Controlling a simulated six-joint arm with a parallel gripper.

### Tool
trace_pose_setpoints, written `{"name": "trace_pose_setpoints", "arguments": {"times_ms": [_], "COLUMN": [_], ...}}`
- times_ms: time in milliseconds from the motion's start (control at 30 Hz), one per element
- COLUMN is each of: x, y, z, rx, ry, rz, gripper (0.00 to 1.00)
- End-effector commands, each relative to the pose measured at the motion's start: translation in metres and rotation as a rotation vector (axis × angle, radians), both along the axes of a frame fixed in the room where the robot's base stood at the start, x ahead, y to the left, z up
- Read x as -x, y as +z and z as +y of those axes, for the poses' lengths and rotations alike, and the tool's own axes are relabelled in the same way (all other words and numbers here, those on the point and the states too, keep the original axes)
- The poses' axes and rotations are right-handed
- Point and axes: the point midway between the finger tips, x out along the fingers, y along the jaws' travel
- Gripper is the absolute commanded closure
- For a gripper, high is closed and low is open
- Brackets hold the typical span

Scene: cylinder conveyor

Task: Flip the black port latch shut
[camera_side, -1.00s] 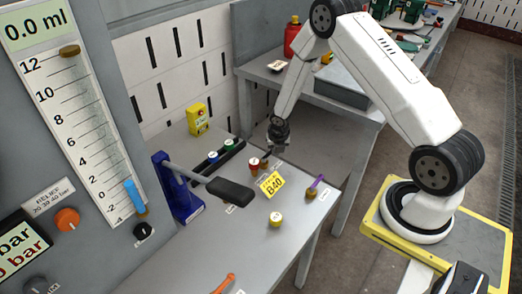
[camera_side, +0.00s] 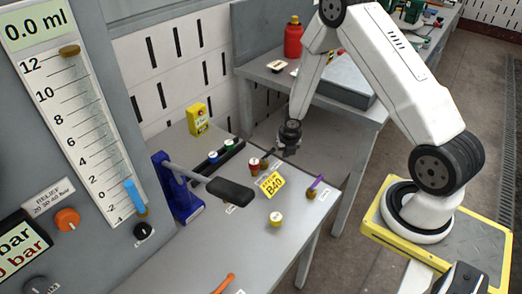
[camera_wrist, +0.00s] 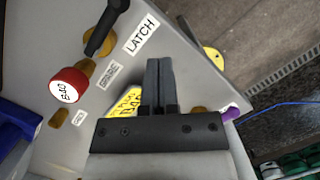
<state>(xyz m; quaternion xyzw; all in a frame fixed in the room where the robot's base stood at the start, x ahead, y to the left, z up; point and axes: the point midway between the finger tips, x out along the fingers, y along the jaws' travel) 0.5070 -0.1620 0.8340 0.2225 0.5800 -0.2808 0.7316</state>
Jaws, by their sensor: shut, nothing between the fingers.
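The black port latch (camera_wrist: 103,30) shows at the upper left of the wrist view, beside a brass fitting (camera_wrist: 86,72) and the LATCH label (camera_wrist: 141,35). Its lever points toward the top edge. In the side view the latch (camera_side: 268,155) is a small dark bar sloping up to the right, just left of my gripper. My gripper (camera_wrist: 158,66) is shut and empty, its fingertips together to the right of the latch in the wrist view, apart from it there. In the side view my gripper (camera_side: 290,152) hangs near the bench's far right edge.
A red-capped B40 cylinder (camera_wrist: 68,86) stands near the latch, and a yellow B40 tag (camera_side: 271,183) lies in front. A purple lever (camera_side: 318,181) is to the right. A long black-handled lever (camera_side: 230,190) on a blue stand reaches over the bench. The front bench surface is mostly clear.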

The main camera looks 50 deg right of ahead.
Motion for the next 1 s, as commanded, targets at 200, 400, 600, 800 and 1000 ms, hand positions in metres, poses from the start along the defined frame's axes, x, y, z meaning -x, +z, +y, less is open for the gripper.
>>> {"name": "trace_pose_setpoints", "arguments": {"times_ms": [200,400,600,800,1000], "x": [0.003,0.006,0.011,0.016,0.02], "y": [0.014,0.03,0.048,0.07,0.085], "z": [0.0,0.0,0.0,0.0,0.0], "rx": [0.0,0.001,0.0,0.0,0.0], "ry": [-0.002,-0.001,-0.001,-0.001,-0.001], "rz": [-0.001,-0.002,-0.002,-0.002,-0.001], "gripper": [1.0,1.0,1.0,1.0,1.0]}}
